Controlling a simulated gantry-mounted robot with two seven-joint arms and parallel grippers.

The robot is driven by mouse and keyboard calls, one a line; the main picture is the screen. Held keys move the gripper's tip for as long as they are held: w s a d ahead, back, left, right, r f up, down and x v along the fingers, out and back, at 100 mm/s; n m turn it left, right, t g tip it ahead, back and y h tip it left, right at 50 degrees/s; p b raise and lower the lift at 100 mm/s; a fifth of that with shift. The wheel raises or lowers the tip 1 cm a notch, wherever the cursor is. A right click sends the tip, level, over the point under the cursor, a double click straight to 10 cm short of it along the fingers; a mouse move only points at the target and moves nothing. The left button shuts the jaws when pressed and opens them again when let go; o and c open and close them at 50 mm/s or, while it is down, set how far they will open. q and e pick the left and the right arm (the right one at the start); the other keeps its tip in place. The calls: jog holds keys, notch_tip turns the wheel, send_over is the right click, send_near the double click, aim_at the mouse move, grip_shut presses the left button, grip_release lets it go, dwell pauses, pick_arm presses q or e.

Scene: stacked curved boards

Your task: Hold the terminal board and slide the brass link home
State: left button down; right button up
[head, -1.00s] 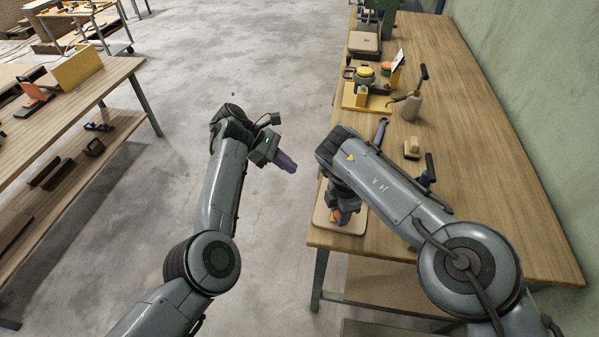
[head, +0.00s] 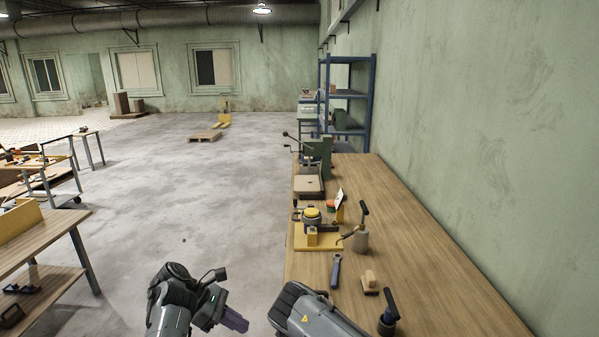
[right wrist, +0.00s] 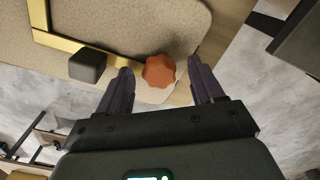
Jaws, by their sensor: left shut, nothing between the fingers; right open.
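The terminal board (right wrist: 150,25) is the tan rounded board in the right wrist view. A brass strip (right wrist: 55,42), which looks like the brass link, lies on it, bent at a corner and running to a black block (right wrist: 87,66). An orange lobed knob (right wrist: 159,71) sits at the board's edge. My right gripper (right wrist: 161,67) is open, one finger on each side of the knob; I cannot tell if they touch it. The head view does not show the board or the right fingers. My left gripper (head: 236,320) is shut and empty, over the floor left of the bench.
The wooden bench (head: 420,270) runs along the green wall. On it stand a yellow-based fixture (head: 318,237), an oil can (head: 361,240), a blue-handled tool (head: 336,270), a small wooden block (head: 370,281) and a black-handled tool (head: 388,315). Open floor lies left of the bench.

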jog(key=shift+r, duration=0.1)
jog(key=shift+r+p, duration=2.85)
jog(key=shift+r, duration=1.05)
jog(key=o, duration=0.6)
jog(key=shift+c, duration=0.2)
jog(key=shift+r, duration=0.1)
